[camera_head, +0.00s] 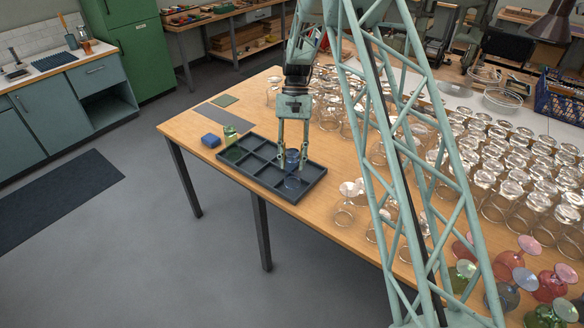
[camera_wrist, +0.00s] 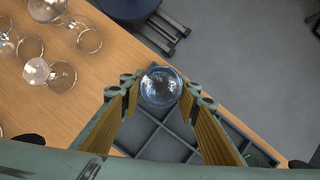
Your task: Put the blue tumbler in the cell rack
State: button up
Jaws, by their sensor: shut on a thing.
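The dark cell rack (camera_head: 253,181) lies near the table's front edge, divided into several square cells. My gripper (camera_head: 292,163) points down over its right part, shut on the blue tumbler (camera_head: 292,154). In the wrist view the tumbler (camera_wrist: 160,87) shows as a round blue glass between my two fingers (camera_wrist: 160,95), with cells of the rack (camera_wrist: 172,131) beyond and below it. I cannot tell whether its base is inside a cell or just above one. A green glass (camera_head: 233,154) is in the rack's left end.
Bare wood (camera_head: 181,128) shows at the table's left end.

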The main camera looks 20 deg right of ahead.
dwell(0.3)
jog(key=shift+w+f, duration=0.2)
jog(key=shift+w, duration=0.1)
jog(key=shift+f, duration=1.55)
jog(key=shift+f, duration=0.15)
jog(key=o, duration=1)
jog(key=v, duration=1.2)
jog(key=shift+p, duration=0.3)
jog(key=shift+d+r, duration=0.1)
jog(key=shift+r, duration=0.2)
